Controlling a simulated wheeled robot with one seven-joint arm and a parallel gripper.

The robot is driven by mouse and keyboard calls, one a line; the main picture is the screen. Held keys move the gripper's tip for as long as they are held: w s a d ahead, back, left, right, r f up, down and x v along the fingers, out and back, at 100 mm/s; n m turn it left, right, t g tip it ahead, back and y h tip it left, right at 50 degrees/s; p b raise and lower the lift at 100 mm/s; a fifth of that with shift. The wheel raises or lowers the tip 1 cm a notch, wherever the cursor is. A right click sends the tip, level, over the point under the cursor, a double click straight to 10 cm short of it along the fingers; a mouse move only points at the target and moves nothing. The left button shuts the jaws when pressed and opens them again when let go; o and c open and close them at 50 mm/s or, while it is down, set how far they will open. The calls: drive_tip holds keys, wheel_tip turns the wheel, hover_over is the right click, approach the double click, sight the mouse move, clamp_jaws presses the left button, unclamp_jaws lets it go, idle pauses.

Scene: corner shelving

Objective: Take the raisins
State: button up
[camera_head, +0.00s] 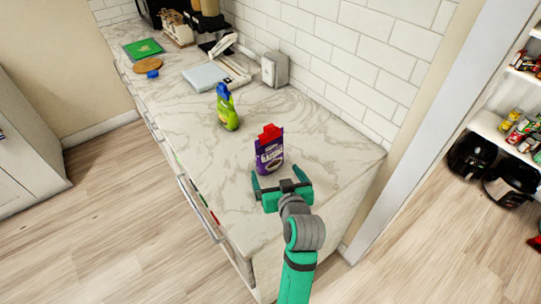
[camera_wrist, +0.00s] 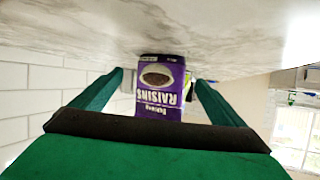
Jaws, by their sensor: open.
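The raisins (camera_head: 269,156) are a purple pouch with a red top, standing upright on the marble counter near its front right end. In the wrist view the raisins pouch (camera_wrist: 160,88) appears upside down, with its label facing me, between and beyond the fingers. My gripper (camera_head: 281,186) is open, just on the near side of the pouch, with its fingers pointing toward it. In the wrist view my gripper's green fingers (camera_wrist: 157,92) stand left and right of the pouch with gaps. Whether the fingertips reach alongside the pouch is unclear.
A grey box (camera_head: 274,69) stands by the tiled wall, near a white board (camera_head: 205,77). The counter right of the raisins is clear. Shelving (camera_head: 490,125) is at the right.

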sight(271, 165)
drive_tip(key=x, duration=0.3)
drive_tip(key=shift+a, duration=0.1)
drive_tip(key=shift+r+x, duration=0.15)
drive_tip(key=shift+x, duration=1.1)
drive_tip(key=shift+r+x, duration=0.15)
drive_tip(key=shift+x, duration=1.1)
drive_tip(key=shift+w, duration=0.1)
drive_tip(key=c, duration=1.3)
drive_tip(key=shift+c, duration=0.6)
drive_tip(key=shift+r, duration=0.15)
